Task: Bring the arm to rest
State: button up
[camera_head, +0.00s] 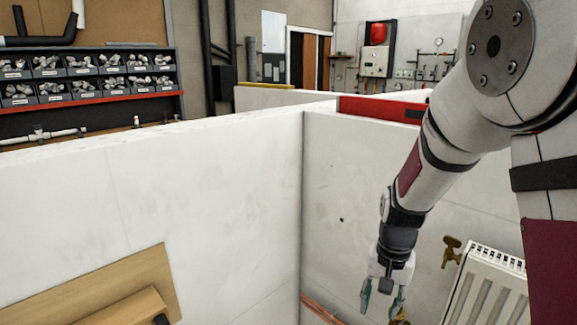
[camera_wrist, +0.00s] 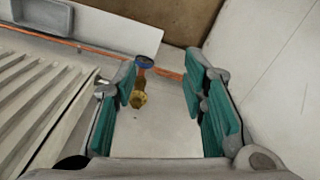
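My arm reaches down from the upper right in the head view, in front of the white bay walls. My gripper (camera_head: 383,300) points downward near the corner of the bay, left of a white radiator (camera_head: 492,290). In the wrist view my gripper (camera_wrist: 165,100) has its two teal-padded fingers spread apart with nothing between the pads. A brass valve with a blue cap (camera_wrist: 140,85) shows below, beyond the left finger. The radiator (camera_wrist: 35,105) fills the left of the wrist view.
White partition walls (camera_head: 200,200) stand to the left and behind the arm. A brass valve (camera_head: 451,250) sticks out at the radiator's upper left. A wooden board (camera_head: 95,300) is at lower left. Copper-coloured pipe (camera_head: 322,311) runs low by the wall. Bins of fittings (camera_head: 85,77) stand behind.

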jog(key=s+r+n+t, duration=0.2)
jog(key=s+r, duration=0.6)
jog(key=r, duration=0.6)
jog(key=s+r+n+t, duration=0.1)
jog(key=s+r, duration=0.2)
jog(key=s, duration=0.3)
jog(key=s+r+n+t, duration=0.2)
jog(key=s+r, duration=0.1)
jog(key=s, duration=0.4)
jog(key=shift+r, duration=0.25)
jog(key=shift+a, duration=0.1)
dwell(4.9)
